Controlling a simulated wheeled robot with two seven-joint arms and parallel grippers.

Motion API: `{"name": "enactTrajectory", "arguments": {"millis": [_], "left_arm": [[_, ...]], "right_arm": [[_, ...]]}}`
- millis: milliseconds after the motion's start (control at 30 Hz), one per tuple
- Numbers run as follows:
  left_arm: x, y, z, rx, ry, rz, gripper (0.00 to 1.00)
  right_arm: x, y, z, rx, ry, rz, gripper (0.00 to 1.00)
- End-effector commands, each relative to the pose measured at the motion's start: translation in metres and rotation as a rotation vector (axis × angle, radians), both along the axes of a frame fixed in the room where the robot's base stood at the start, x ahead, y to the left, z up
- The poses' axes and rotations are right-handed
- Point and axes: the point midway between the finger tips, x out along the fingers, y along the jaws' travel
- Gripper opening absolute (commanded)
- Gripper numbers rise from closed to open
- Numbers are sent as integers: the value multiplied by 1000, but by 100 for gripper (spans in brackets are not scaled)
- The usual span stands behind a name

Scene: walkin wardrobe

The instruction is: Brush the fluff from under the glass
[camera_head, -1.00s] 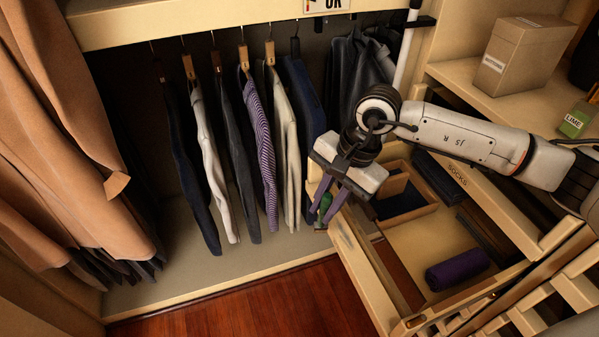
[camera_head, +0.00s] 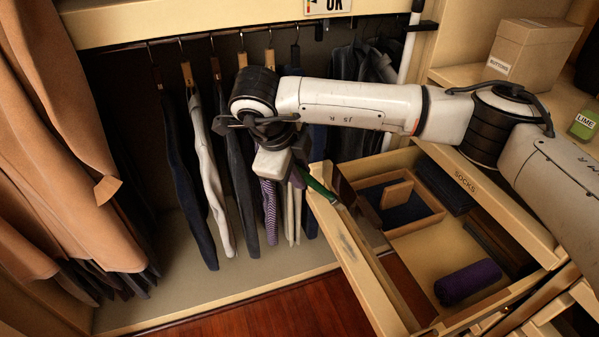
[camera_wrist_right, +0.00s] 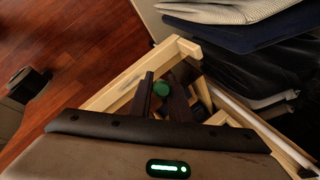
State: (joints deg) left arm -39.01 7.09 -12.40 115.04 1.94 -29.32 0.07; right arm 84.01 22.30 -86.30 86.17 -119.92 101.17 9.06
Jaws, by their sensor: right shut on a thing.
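My right gripper (camera_head: 300,172) is at the left end of the open drawer, in front of the hanging clothes. It is shut on a slim green thing (camera_head: 320,189), whose far end points down and right over the drawer's edge. In the right wrist view the green thing (camera_wrist_right: 161,88) shows as a round end between the two dark fingers (camera_wrist_right: 161,98). I cannot make out a glass or any fluff. My left gripper is not in view.
The open drawer (camera_head: 425,245) holds a wooden tray (camera_head: 425,222), a purple roll (camera_head: 468,282) and dark folded things. A label reads SOCKS (camera_head: 465,181). Clothes (camera_head: 206,175) hang on the rail at left. A box (camera_head: 530,52) and a LIME pack (camera_head: 584,124) stand on the shelf.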

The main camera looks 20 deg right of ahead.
Motion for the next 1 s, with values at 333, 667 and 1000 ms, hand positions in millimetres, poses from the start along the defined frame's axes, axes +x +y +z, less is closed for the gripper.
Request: {"name": "enactTrajectory", "arguments": {"millis": [333, 667, 1000], "left_arm": [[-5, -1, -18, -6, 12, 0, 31], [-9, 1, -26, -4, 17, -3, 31], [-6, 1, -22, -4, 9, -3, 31]], "right_arm": [[0, 0, -34, 1, 2, 2, 0], [0, 0, -57, 2, 0, 3, 0], [0, 0, -56, 2, 0, 3, 0]]}}
